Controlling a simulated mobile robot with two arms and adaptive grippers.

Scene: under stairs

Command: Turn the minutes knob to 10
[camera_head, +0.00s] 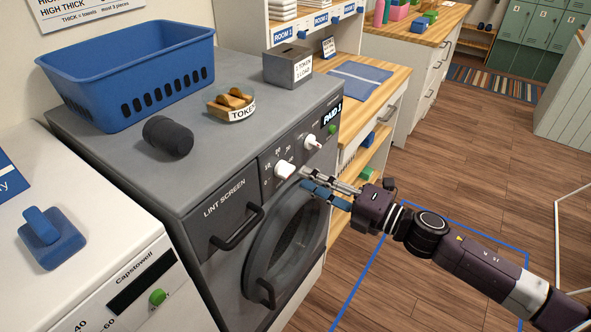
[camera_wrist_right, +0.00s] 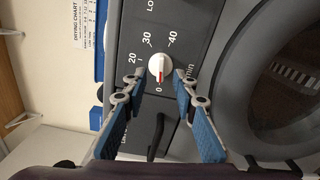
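The minutes knob (camera_head: 285,169) is a white knob on the dark front panel of the grey dryer (camera_head: 214,165). In the right wrist view the knob (camera_wrist_right: 160,66) shows a red pointer mark at its lower side, pointing to 0. The marks 20, 30 and 40 are readable around it; I cannot read a 10 there. My right gripper (camera_head: 303,178) is open in front of the panel, just right of the knob in the head view. In the wrist view its blue-padded fingers (camera_wrist_right: 149,86) are apart on either side, with the knob between and beyond them. My left gripper is not in view.
A second white knob (camera_head: 313,143) sits farther right on the panel. The dryer door (camera_head: 285,245) and a dark handle (camera_head: 238,228) lie below. Open floor lies right.

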